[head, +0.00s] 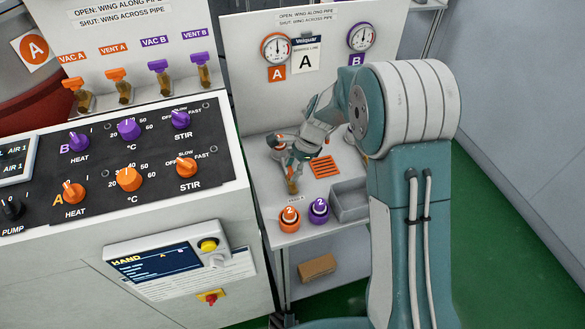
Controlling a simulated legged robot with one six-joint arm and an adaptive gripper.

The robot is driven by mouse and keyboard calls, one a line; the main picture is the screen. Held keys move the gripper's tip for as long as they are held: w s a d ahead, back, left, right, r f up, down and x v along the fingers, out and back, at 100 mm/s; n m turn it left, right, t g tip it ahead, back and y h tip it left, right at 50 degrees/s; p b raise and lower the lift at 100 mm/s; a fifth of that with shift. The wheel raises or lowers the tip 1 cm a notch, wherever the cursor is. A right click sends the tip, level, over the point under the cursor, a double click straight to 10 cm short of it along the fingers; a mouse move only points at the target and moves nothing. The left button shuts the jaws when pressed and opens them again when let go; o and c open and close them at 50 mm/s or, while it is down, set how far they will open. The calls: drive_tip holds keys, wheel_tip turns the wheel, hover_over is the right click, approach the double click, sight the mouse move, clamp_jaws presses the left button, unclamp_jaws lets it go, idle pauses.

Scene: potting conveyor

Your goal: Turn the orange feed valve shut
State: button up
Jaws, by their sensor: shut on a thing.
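My gripper (288,152) is at the left part of the small white bench in the head view, pointing down over the orange feed valve. Its fingers are shut on the valve's wing, which they largely hide. A brass-coloured part of the orange feed valve (293,184) shows below the fingers, above a small label at the bench front. Whether the wing lies along or across the pipe cannot be told from here.
An orange slotted mat (325,169), an orange-topped item (290,216), a purple-topped item (318,209) and a grey tray (350,202) are close by. Two gauges are on the back panel. The control console (140,200) stands left. Green floor is free at right.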

drive_tip(key=n, duration=0.2)
drive_tip(key=n+g, duration=0.1)
drive_tip(key=n, duration=0.1)
drive_tip(key=shift+a+f+n+g+h, duration=0.1)
drive_tip(key=shift+n+g+h, duration=0.2)
drive_tip(key=shift+h, duration=0.1)
drive_tip(key=n+g+h, duration=0.1)
drive_tip(key=n, duration=0.3)
drive_tip(key=shift+w+n, duration=0.1)
drive_tip(key=shift+n, duration=0.2)
drive_tip(key=n+h, duration=0.1)
drive_tip(key=n, duration=0.1)
drive_tip(key=n+h, duration=0.1)
drive_tip(key=n, duration=0.1)
drive_tip(key=shift+a+n+g, duration=0.1)
drive_tip(key=shift+n+g, duration=0.2)
drive_tip(key=shift+g, duration=0.1)
drive_tip(key=shift+n+h, duration=0.8)
drive_tip(key=shift+n, duration=1.1)
drive_tip(key=o, duration=1.1)
drive_tip(key=shift+o, duration=0.2)
drive_tip(key=shift+a, duration=0.1)
